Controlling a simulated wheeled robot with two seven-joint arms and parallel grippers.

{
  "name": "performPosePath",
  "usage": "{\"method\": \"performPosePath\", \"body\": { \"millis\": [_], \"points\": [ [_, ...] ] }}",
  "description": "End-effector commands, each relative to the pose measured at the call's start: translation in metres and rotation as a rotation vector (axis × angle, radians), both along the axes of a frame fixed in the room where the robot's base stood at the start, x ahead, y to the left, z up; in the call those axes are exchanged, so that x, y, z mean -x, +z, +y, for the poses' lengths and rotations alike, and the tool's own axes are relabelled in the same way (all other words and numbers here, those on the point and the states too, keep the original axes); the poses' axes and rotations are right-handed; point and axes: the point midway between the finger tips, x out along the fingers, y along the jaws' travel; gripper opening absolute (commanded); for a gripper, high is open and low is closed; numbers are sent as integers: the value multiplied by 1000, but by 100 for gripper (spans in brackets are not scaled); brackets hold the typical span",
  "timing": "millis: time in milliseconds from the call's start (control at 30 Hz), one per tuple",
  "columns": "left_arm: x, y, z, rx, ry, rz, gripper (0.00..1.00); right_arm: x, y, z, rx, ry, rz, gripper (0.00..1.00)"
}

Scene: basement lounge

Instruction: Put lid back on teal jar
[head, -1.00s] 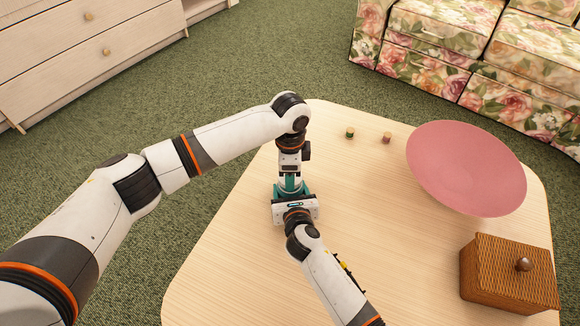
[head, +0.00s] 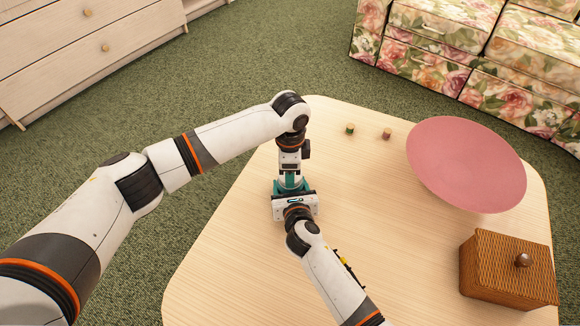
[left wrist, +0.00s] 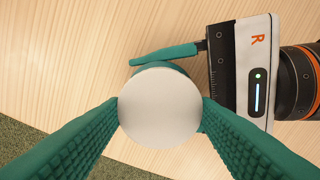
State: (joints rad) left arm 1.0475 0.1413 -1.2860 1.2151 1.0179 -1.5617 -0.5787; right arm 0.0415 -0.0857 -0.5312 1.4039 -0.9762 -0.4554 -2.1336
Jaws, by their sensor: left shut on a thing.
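My left gripper (head: 291,186) points down over the table and is shut on a round white lid (left wrist: 160,106), which sits between its teal fingers in the left wrist view. A teal edge, seemingly the teal jar (left wrist: 176,69), shows just behind the lid; the rest of it is hidden. I cannot tell whether lid and jar touch. My right gripper (head: 294,193) comes in from the front, right beside the left one. One of its teal fingers lies along the upper side of the jar; the other is mostly hidden, so its grip is unclear.
The pale wood table (head: 235,250) also holds a pink round dish (head: 466,165), a wicker box (head: 508,272) with a knob, a small green-topped piece (head: 350,129) and a small reddish piece (head: 387,133). The table's middle is clear.

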Motion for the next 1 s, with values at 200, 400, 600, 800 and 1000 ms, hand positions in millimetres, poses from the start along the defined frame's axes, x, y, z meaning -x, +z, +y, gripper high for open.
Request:
{"method": "performPosePath", "body": {
  "millis": [200,400,600,800,1000],
  "points": [
    [0,-3,0,0,-5,0,33,0,0,0,0,0,1,0],
    [0,-3,0,0,-217,0,33,0,0,0,0,0,1,0],
    [-1,-3,0,-1,-623,0,33,0,0,0,0,0,1,0],
    [-1,-3,0,-2,-1032,1,33,0,-1,0,0,0,1,0],
    [-1,-3,0,-1,-1443,-1,33,0,-1,0,0,0,1,0]
  ]
}}
